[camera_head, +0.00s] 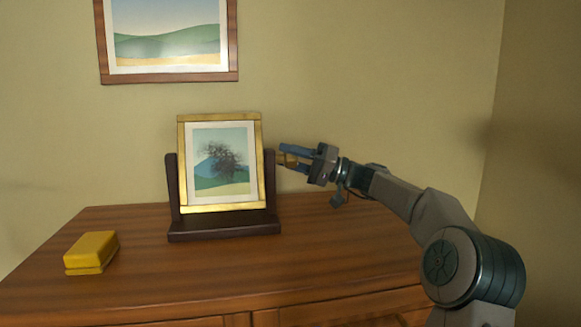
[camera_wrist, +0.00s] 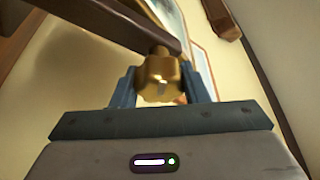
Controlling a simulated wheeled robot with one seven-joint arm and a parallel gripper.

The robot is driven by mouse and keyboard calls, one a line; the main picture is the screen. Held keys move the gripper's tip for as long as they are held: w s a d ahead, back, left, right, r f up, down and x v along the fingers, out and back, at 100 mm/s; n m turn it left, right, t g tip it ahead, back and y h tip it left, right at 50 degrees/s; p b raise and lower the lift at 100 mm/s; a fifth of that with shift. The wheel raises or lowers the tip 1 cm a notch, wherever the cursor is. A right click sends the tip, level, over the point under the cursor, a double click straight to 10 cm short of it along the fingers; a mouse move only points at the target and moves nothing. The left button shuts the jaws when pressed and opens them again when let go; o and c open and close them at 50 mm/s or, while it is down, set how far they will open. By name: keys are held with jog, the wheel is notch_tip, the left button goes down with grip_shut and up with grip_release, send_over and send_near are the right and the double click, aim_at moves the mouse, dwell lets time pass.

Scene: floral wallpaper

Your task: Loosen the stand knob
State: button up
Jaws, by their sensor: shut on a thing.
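The stand (camera_head: 224,230) is dark wood with two uprights and a base, standing on the dresser. It holds a gold-framed tree picture (camera_head: 222,205) between its uprights, the picture leaning slightly. My gripper (camera_head: 284,156) reaches in from the right to the stand's right upright. The brass stand knob (camera_wrist: 160,78) shows in the wrist view between my blue fingers, against the dark upright (camera_wrist: 125,22). My gripper is shut on the knob, one finger at each side. In the head view the knob is mostly hidden by the fingers.
The wooden dresser top (camera_head: 330,265) is clear in front and to the right of the stand. A yellow box (camera_head: 91,252) sits at its left. A framed landscape (camera_head: 168,40) hangs on the wall above.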

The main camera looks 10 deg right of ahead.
dwell(0.3)
jog(key=shift+f, duration=0.1)
jog(key=o, duration=1)
jog(key=p+v, duration=0.3)
jog(key=v, duration=1)
jog(key=shift+d+f, duration=0.15)
jog(key=shift+d, duration=0.25)
